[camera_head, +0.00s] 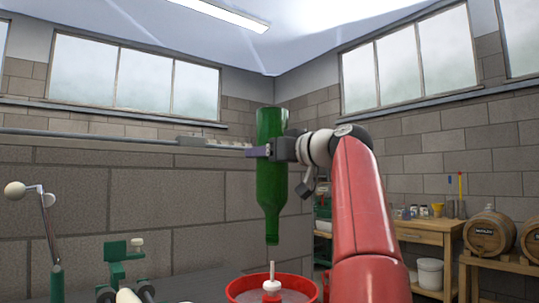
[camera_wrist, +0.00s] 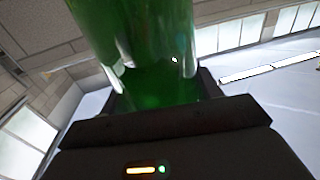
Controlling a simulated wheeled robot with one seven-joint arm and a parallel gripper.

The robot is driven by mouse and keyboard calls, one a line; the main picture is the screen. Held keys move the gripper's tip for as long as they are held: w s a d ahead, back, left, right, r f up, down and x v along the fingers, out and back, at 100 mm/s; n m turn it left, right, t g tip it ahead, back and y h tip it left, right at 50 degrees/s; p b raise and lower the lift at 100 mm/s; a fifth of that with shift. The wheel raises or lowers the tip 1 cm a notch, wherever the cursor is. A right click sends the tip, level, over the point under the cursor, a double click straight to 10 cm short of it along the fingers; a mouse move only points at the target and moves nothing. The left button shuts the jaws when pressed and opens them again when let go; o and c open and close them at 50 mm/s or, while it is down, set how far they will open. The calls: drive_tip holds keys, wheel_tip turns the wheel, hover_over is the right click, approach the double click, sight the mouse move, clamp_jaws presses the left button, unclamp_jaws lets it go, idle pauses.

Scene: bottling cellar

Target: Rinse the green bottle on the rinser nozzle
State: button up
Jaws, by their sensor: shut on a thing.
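The green bottle (camera_head: 271,180) hangs upside down, neck pointing down, in the head view. My gripper (camera_head: 266,151) is shut on the upper part of its body. The bottle's mouth is a little above the white tip of the rinser nozzle (camera_head: 272,271), apart from it and roughly in line. The nozzle stands in a red round basin (camera_head: 232,290) at the bottom of the view. In the wrist view the green bottle (camera_wrist: 140,45) fills the space between the dark jaws of my gripper (camera_wrist: 155,95).
A green device with a white knob (camera_head: 122,255) and a metal lever with a pale ball (camera_head: 45,197) stand at the lower left. A wooden bench (camera_head: 425,232) with jars and barrels (camera_head: 489,232) are at the back right. The air left of the bottle is clear.

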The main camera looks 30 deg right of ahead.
drive_tip(key=shift+f, duration=0.15)
drive_tip(key=shift+f+b, duration=1.3)
drive_tip(key=shift+b, duration=0.15)
drive_tip(key=shift+f+b, duration=1.9)
drive_tip(key=shift+f, duration=0.1)
drive_tip(key=shift+f, duration=0.15)
drive_tip(key=shift+f+b, duration=0.25)
drive_tip(key=shift+b, duration=0.15)
drive_tip(key=shift+f, duration=0.15)
